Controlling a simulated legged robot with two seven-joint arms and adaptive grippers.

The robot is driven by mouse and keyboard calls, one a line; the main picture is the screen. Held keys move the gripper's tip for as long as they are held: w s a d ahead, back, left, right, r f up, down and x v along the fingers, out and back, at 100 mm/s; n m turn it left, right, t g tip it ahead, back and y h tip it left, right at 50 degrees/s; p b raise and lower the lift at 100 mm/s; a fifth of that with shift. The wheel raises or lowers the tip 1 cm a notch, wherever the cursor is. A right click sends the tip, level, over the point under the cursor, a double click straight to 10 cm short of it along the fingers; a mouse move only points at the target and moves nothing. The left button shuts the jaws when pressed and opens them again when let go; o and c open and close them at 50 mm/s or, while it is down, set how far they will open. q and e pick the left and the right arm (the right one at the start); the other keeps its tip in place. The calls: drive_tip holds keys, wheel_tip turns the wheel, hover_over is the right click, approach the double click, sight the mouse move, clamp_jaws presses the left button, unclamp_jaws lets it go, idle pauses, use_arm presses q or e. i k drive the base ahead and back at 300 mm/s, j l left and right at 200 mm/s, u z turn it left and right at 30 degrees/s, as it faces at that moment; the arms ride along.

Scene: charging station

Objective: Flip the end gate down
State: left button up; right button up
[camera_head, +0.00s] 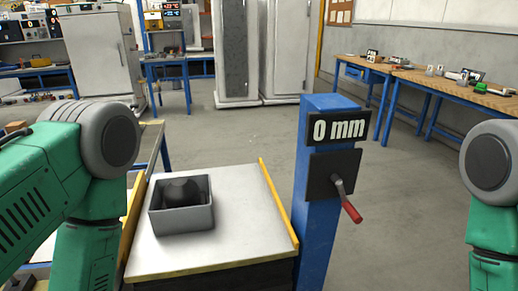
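A metal-topped table (225,235) stands in front of me. A yellow rail (278,205) stands up along its right edge, and a yellow strip (205,267) runs along its near edge. Another yellow rail (132,215) is at its left. I cannot tell which of these, if any, is the end gate. A blue post (315,235) at the table's right bears a "0 mm" sign (339,127) and a dark plate with a red-handled crank (351,211), which hangs down to the right. Both my grippers are out of view; only arm links show at the left and right edges.
A grey open box (183,220) with a dark round object (180,192) in it sits on the table. Workbenches (440,85) with tools line the right wall. White cabinets (235,50) stand at the back. The floor behind the table is clear.

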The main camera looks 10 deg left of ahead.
sight(137, 199)
drive_tip(key=u, duration=1.3)
